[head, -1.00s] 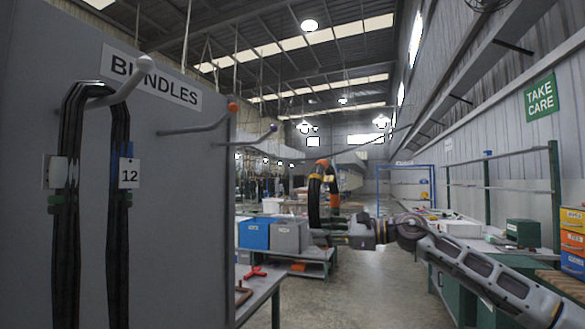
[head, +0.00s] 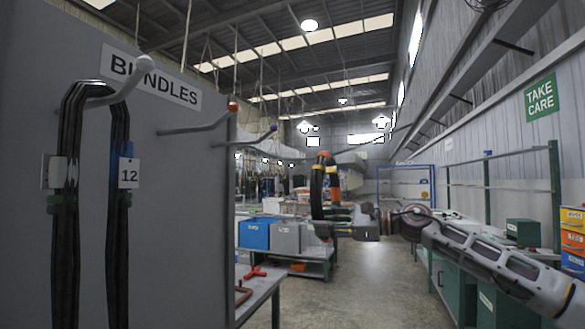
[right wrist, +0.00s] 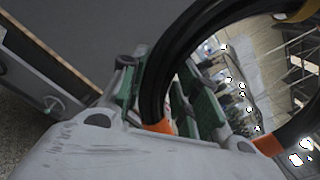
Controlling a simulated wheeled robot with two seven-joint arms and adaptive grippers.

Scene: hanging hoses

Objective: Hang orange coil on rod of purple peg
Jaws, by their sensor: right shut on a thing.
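The orange coil (head: 317,192) is a black hose loop with orange bands, held upright in the head view, to the right of the pegs. My right gripper (head: 322,226) is shut on its lower part. In the right wrist view the coil (right wrist: 160,85) curves up from between the green-padded fingers (right wrist: 165,105), with orange bands near them. The purple peg (head: 272,129) is a purple-tipped rod angling up from the grey panel, left of the coil and clear of it in the picture. Its rod looks bare. My left gripper is not in view.
An orange-tipped peg (head: 232,107) and a white-tipped peg (head: 144,63) stand on the panel (head: 180,230). A black hose bundle (head: 68,220) tagged 12 hangs on the white-tipped one. Blue (head: 255,235) and grey (head: 285,238) bins sit on a bench behind.

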